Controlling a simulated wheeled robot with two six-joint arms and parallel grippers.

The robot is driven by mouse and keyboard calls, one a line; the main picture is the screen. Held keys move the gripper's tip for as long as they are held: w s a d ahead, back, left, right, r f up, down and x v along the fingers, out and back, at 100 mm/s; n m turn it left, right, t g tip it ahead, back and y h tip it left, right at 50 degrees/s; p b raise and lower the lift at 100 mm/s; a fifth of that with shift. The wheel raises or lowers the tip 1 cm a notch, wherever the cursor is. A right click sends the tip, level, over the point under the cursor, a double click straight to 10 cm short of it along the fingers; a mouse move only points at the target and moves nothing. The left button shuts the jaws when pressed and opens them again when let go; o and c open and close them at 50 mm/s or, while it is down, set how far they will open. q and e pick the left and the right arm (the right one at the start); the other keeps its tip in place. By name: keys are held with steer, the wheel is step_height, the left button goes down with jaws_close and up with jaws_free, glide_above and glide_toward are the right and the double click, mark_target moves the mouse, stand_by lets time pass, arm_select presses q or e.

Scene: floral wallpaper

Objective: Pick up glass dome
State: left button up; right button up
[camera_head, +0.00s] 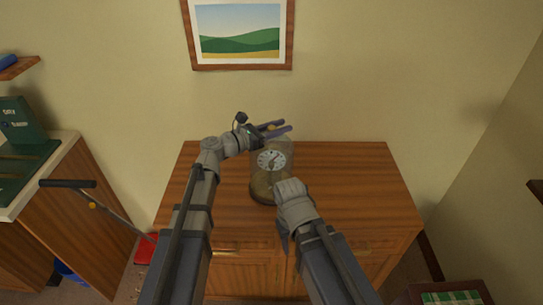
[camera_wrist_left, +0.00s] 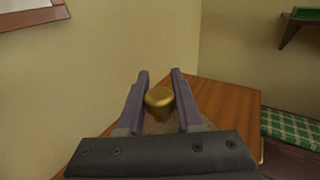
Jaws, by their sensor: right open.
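The glass dome (camera_head: 287,150) is clear and covers a clock with a pale round dial (camera_head: 271,160) and dark round base on the wooden cabinet. Its gold knob shows in the left wrist view (camera_wrist_left: 159,98). My left gripper (camera_head: 275,128) reaches over the dome from the left. Its two purple-grey fingers (camera_wrist_left: 159,95) lie on either side of the knob, close against it, and appear shut on it. My right gripper (camera_head: 284,238) is open and low in front of the clock, partly hidden by its own wrist. I cannot tell whether the dome is clear of the base.
The cabinet top (camera_head: 365,185) is bare on both sides of the clock. A framed landscape picture (camera_head: 240,32) hangs on the wall behind. A counter with green boxes (camera_head: 18,120) stands at the left. A green checked cloth (camera_head: 452,298) lies at the lower right.

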arm_select(q)
jaws_close()
stand_by(0.9)
